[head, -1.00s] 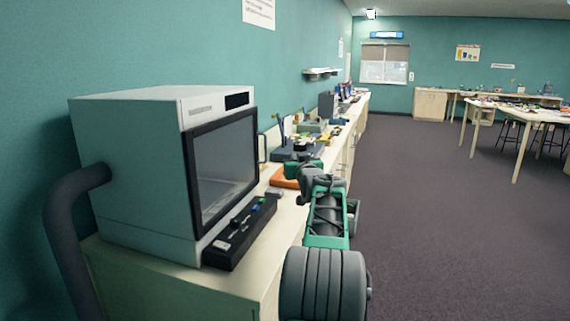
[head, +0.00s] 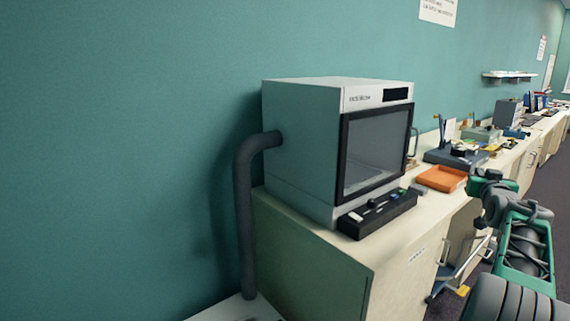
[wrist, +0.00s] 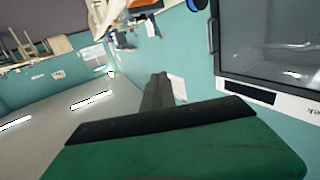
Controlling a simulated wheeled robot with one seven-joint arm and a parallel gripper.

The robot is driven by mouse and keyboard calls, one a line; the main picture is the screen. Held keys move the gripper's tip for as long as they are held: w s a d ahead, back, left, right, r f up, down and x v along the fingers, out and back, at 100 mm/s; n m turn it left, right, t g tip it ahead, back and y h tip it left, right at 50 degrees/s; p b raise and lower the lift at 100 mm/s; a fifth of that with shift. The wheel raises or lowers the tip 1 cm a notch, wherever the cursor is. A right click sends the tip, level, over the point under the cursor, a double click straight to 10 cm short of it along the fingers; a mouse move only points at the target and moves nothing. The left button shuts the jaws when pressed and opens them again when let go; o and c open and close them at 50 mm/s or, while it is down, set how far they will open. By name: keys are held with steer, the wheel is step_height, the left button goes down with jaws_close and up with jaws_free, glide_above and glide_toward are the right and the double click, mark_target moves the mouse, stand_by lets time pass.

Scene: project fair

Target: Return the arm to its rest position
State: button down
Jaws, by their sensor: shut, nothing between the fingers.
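My arm, green and dark grey, shows at the lower right of the head view, beside the front of the bench. My gripper's fingers are hard to make out there. In the wrist view my gripper (wrist: 158,82) has its two dark fingers together with nothing between them. The wrist picture is tilted, with the ceiling lights at lower left and the bench along the top.
A boxy white machine (head: 312,152) with a dark-framed window and a grey hose (head: 243,220) stands on the bench (head: 415,230). A black tray (head: 378,214) lies before it. An orange tray (head: 441,178) and a grey-blue device (head: 455,157) are farther along. Floor shows at right.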

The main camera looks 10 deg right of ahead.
steer(key=w+a+f+n+g+y+p, duration=0.1)
steer(key=a+f+y+p, duration=0.1)
steer(key=a, duration=0.9)
steer(key=w+a+f+n+g+y+p, duration=0.1)
steer(key=w+a+f+y+p, duration=0.15)
steer(key=a, duration=0.85)
steer(key=a+f+n+g+y+p, duration=0.1)
steer(key=a+n+g+y, duration=0.15)
steer(key=a, duration=0.85)
steer(key=s+a+f+n+g+y+p, duration=0.1)
steer(key=s+a+f+g+p, duration=0.15)
steer(key=s+a, duration=0.5)
steer(key=s+a+f+g+y+p, duration=0.1)
steer(key=s+a+f+y, duration=0.2)
steer(key=a, duration=0.7)
steer(key=s+a+f+n+g, duration=0.1)
steer(key=s+a+f, duration=0.1)
steer(key=s, duration=0.5)
steer(key=s+a+f+n+g+p, duration=0.1)
steer(key=s+a+f+g, duration=0.1)
steer(key=s, duration=0.5)
steer(key=shift+s+a+f+h+p, duration=0.35)
steer(key=shift+a+f, duration=0.45)
steer(key=shift+a, duration=0.45)
